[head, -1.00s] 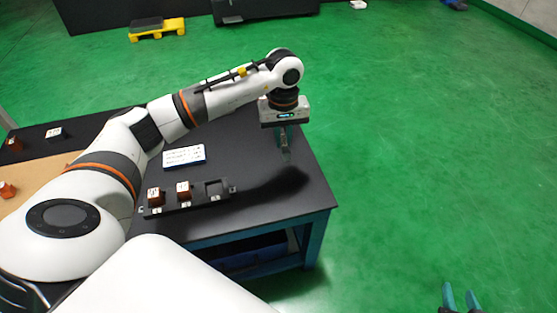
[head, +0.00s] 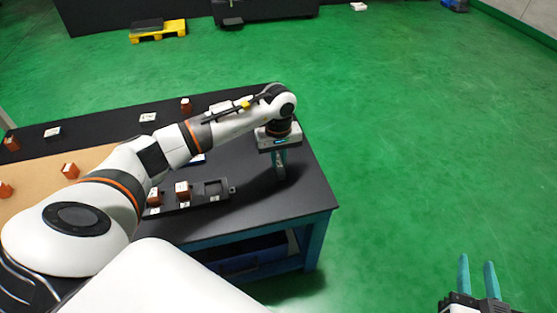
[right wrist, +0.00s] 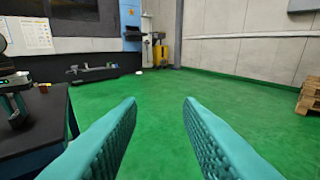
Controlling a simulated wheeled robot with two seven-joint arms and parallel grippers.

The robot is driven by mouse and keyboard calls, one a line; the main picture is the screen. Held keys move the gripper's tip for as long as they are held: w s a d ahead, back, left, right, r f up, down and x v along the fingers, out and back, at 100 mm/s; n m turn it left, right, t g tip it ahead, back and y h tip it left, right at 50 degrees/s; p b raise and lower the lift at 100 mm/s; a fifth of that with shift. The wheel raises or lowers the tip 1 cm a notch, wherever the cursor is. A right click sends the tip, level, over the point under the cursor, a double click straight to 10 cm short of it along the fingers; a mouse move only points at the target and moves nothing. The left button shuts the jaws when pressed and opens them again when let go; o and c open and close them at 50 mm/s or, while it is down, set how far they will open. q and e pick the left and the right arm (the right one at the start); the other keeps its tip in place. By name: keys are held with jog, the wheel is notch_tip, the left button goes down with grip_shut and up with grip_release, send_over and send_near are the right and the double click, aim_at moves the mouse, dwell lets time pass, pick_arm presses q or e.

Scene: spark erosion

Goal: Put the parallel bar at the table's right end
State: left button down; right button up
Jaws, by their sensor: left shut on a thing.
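My left gripper (head: 280,165) is over the right end of the black table (head: 304,192), fingers pointing down. It is shut on a small greyish piece, probably the parallel bar (head: 281,174). The fingers hide most of the piece, and I cannot tell whether it touches the tabletop. My right gripper (head: 478,278) is open and empty, off to the right of the table over the floor. Its two teal fingers stand apart in the right wrist view (right wrist: 159,105).
A dark rack (head: 216,189) left of my left gripper holds two orange blocks (head: 183,190); its right pocket is empty. More orange blocks (head: 70,171) and small cards (head: 148,117) lie further left. The table's front right corner is clear. Open green floor lies right.

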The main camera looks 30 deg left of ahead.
jog(key=shift+r, duration=0.2)
pick_arm(q)
jog(key=shift+f, duration=0.1)
jog(key=c, duration=1.4)
grip_release()
jog(key=shift+o, duration=0.2)
pick_arm(e)
jog(key=shift+a+r+t, duration=0.1)
jog(key=shift+r+t, duration=0.2)
jog(key=shift+r, duration=0.05)
